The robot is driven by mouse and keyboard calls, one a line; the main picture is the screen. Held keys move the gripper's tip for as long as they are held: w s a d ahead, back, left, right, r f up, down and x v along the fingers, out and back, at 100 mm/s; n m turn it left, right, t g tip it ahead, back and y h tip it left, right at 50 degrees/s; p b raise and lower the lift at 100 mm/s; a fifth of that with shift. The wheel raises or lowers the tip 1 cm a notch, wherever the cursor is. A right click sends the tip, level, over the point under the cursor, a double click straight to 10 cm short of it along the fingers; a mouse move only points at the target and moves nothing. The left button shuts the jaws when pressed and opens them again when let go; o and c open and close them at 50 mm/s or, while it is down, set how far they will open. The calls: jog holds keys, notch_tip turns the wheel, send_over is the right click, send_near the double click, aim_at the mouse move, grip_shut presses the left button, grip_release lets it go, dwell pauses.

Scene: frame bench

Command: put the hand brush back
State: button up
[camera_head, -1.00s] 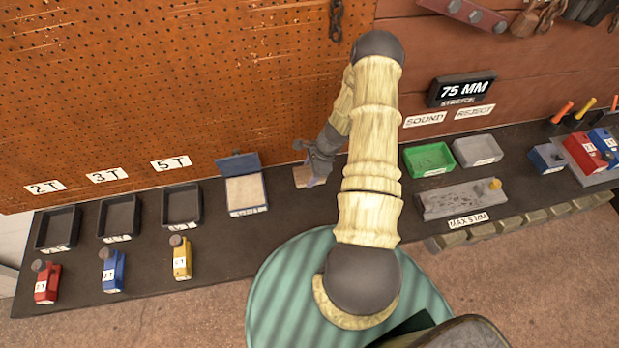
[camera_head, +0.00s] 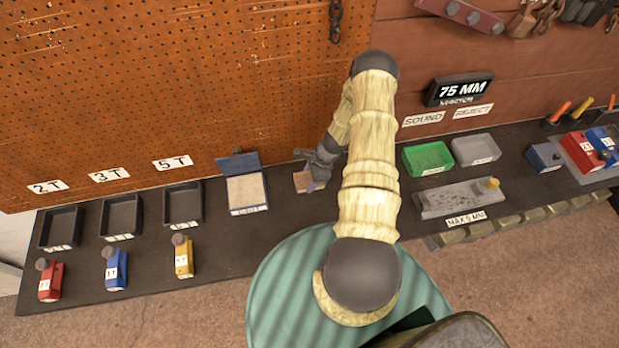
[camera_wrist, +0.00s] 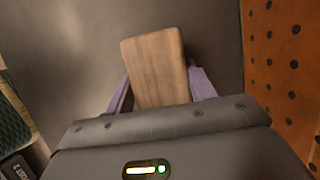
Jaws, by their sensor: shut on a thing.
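The hand brush shows as a wooden block (camera_wrist: 155,70) between the purple fingers of my gripper (camera_wrist: 160,92) in the wrist view. My gripper is shut on it. In the head view my gripper (camera_head: 314,172) is over the back of the dark bench, left of my arm, with the brush's wooden top (camera_head: 304,182) partly showing. The brush's bristles are hidden. I cannot tell whether the brush touches the bench. An open blue-lidded box (camera_head: 246,190) with a pale inside stands just left of it.
Black trays (camera_head: 122,214) line the bench's left part, with red, blue and yellow blocks (camera_head: 184,258) in front. A green tray (camera_head: 429,158), a grey tray (camera_head: 476,150) and a grey plate (camera_head: 455,198) lie right of my arm. The orange pegboard (camera_head: 180,90) rises behind.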

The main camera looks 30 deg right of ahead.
jog(key=shift+f, duration=0.1)
jog(key=o, duration=1)
jog(key=shift+c, duration=0.2)
jog(key=shift+r, duration=0.2)
jog(key=shift+d+r+b, duration=0.3)
jog(key=shift+r+b, duration=0.1)
jog(key=shift+r, duration=0.1)
jog(key=b+v, duration=0.3)
jog(key=v, duration=0.7)
jog(key=shift+r, duration=0.4)
jog(key=shift+s, duration=0.15)
